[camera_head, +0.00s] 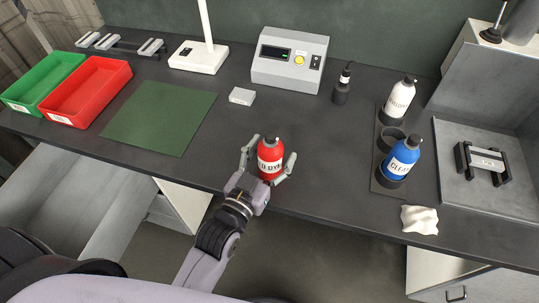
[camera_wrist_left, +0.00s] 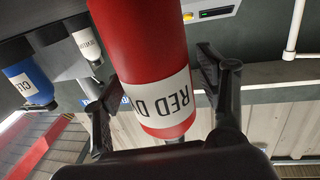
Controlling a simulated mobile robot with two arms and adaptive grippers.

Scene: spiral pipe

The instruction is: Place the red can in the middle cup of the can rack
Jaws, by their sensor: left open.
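The red can (camera_head: 270,157) stands upright near the table's front edge, with a black cap and a white label. My left gripper (camera_head: 273,151) is open, with one finger on each side of the can. In the left wrist view the red can (camera_wrist_left: 150,45) fills the middle between the spread fingers (camera_wrist_left: 160,75). The can rack (camera_head: 380,183) is to the right. Its far cup holds a white can (camera_head: 398,98), its near cup holds a blue can (camera_head: 402,156), and its middle cup (camera_head: 391,136) looks empty, partly hidden by the blue can. My right gripper is out of view.
A crumpled white cloth (camera_head: 419,220) lies in front of the rack. A dark bottle (camera_head: 342,85) and a grey control box (camera_head: 289,60) stand behind. A small white block (camera_head: 242,96) lies beyond the can. The table between can and rack is clear.

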